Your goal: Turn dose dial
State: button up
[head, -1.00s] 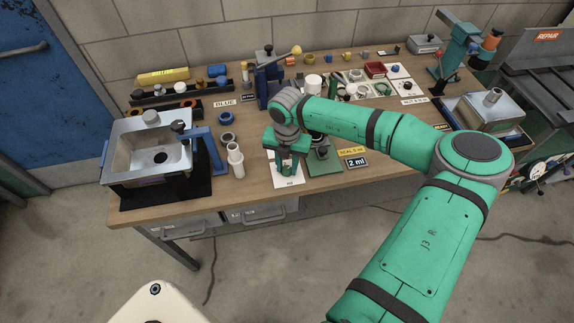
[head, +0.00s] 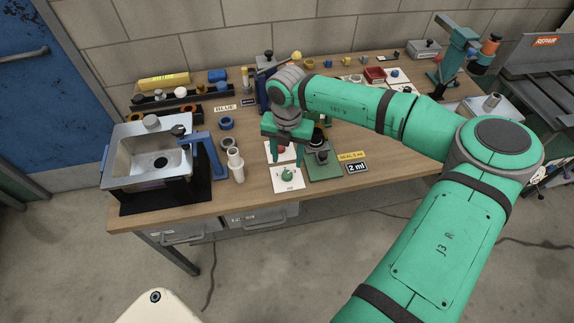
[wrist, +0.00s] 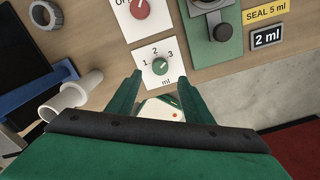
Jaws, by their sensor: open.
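The dose dial is a small green knob (head: 287,174) on a white card (head: 293,186) at the table's front edge. The wrist view shows the knob (wrist: 160,66) with the numbers 1, 2, 3 and "ml" around it; its exact pointer setting is too small to tell. My gripper (head: 285,158) is open and empty, raised above the table and apart from the knob. In the wrist view its two fingers (wrist: 154,78) straddle the lower part of the card, with the knob just beyond the tips.
A red knob (wrist: 139,9) on another white card lies behind the dial. A green-based device (wrist: 221,31) stands to the right, beside the "SEAL 5 ml" (wrist: 266,13) and "2 ml" (wrist: 268,38) labels. A white pipe fitting (head: 236,165) and a metal sink (head: 150,150) are to the left.

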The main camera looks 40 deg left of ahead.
notch_tip(320, 180, up, 4)
jog(key=shift+f, duration=0.25)
dwell(0.5)
